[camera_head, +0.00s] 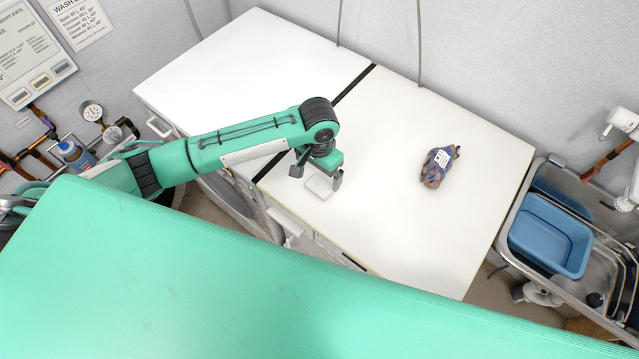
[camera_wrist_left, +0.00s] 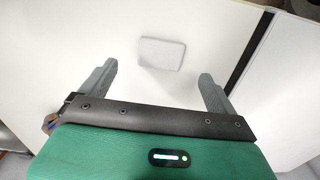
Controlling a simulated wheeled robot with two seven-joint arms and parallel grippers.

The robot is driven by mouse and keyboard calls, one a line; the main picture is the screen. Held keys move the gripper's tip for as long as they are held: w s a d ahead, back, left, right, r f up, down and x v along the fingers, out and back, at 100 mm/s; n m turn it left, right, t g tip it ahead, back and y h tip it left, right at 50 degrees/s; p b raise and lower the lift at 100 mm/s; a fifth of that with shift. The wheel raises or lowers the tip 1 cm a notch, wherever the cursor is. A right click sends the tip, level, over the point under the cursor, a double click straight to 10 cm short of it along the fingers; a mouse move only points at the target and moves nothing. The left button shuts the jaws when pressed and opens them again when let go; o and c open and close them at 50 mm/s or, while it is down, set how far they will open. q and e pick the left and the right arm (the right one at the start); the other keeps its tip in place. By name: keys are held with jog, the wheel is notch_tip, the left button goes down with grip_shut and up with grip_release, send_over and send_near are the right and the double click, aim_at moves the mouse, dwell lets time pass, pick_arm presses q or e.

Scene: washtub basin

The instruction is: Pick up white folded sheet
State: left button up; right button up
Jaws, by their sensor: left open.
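The white folded sheet (camera_head: 319,186) lies on the white machine top, near its front edge. It is a small flat rectangle, close in colour to the surface under it. In the left wrist view the sheet (camera_wrist_left: 162,54) lies beyond the fingertips, roughly centred between them. My left gripper (camera_head: 318,180) is over the sheet in the head view, pointing down. In the wrist view the left gripper (camera_wrist_left: 155,75) has its fingers wide apart with nothing between them. My right gripper is not in view.
A purple and brown packaged item (camera_head: 438,166) lies on the right part of the machine top (camera_head: 400,240). A blue tub (camera_head: 550,236) sits in the metal sink at the right. A green surface (camera_head: 200,290) fills the foreground. The left machine top (camera_head: 250,60) is clear.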

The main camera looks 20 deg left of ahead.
aim_at(319, 185)
pick_arm(q)
jog(key=shift+f, duration=0.85)
jog(key=shift+w+f+p, duration=0.1)
jog(key=shift+f+p, duration=0.4)
jog(key=f, duration=0.1)
jog(key=f+p, duration=0.1)
jog(key=f, duration=0.2)
jog(key=shift+w+p, duration=0.25)
jog(key=shift+p, duration=0.15)
jog(key=shift+f, duration=0.25)
jog(key=c, duration=1)
